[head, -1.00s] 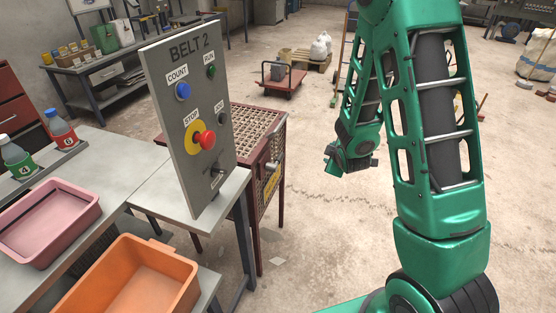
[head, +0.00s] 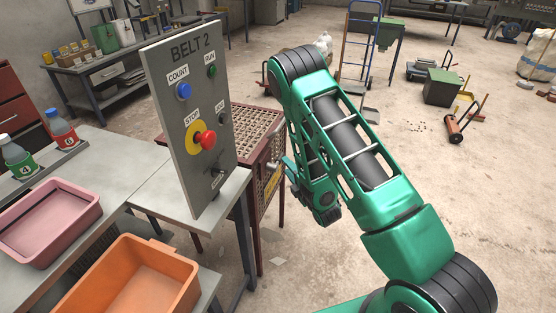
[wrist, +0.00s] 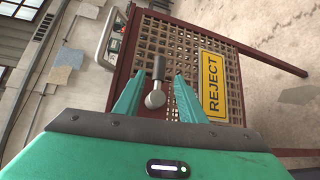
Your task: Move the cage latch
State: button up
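The cage latch (wrist: 156,92) is a grey metal lever with a rounded knob at its end, on the side of the red-brown mesh cage (wrist: 220,50). In the head view the latch (head: 272,164) shows as a small metal piece on the cage's side, just left of my arm. My gripper (wrist: 160,76) is open, its two teal fingers pointing at the cage. The lever appears between the fingers in the wrist view; I cannot tell whether they touch it. In the head view my gripper is mostly hidden by my arm.
A yellow REJECT sign (wrist: 213,86) is beside the latch on the cage. The grey BELT 2 panel (head: 188,110) with buttons stands left of the cage, on a bench with an orange bin (head: 130,280) and a pink bin (head: 50,222).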

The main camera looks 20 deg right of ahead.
aim_at(279, 156)
jog(key=w, duration=0.2)
jog(key=w+a, duration=0.1)
jog(key=w, duration=0.2)
jog(key=w+f, duration=0.1)
jog(key=w, duration=0.2)
jog(key=shift+w+a+f, duration=0.1)
jog(key=shift+a, duration=0.05)
jog(key=shift+c, duration=0.2)
grip_shut()
